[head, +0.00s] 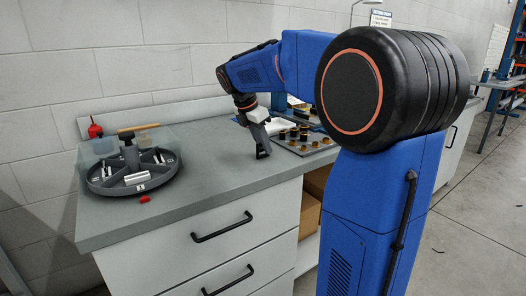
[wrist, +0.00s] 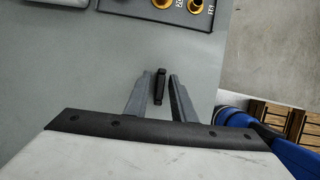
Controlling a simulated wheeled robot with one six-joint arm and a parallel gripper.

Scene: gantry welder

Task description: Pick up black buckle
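A small, narrow black piece, which looks like the black buckle (wrist: 160,88), shows between the two fingers of my gripper (wrist: 161,80) in the wrist view. The fingers are spread, with a thin gap visible on each side of the piece. Whether the fingertips reach down to its height I cannot tell. In the head view my gripper (head: 262,151) points down at the grey worktop (head: 215,150), near its front edge. I cannot make out the buckle separately from the gripper there.
A round grey divided tray (head: 103,187) with metal parts stands on the left of the worktop, with a small red piece (head: 145,199) beside it. A board with brass and black fittings (head: 308,143) lies right of my gripper. Worktop between them is clear.

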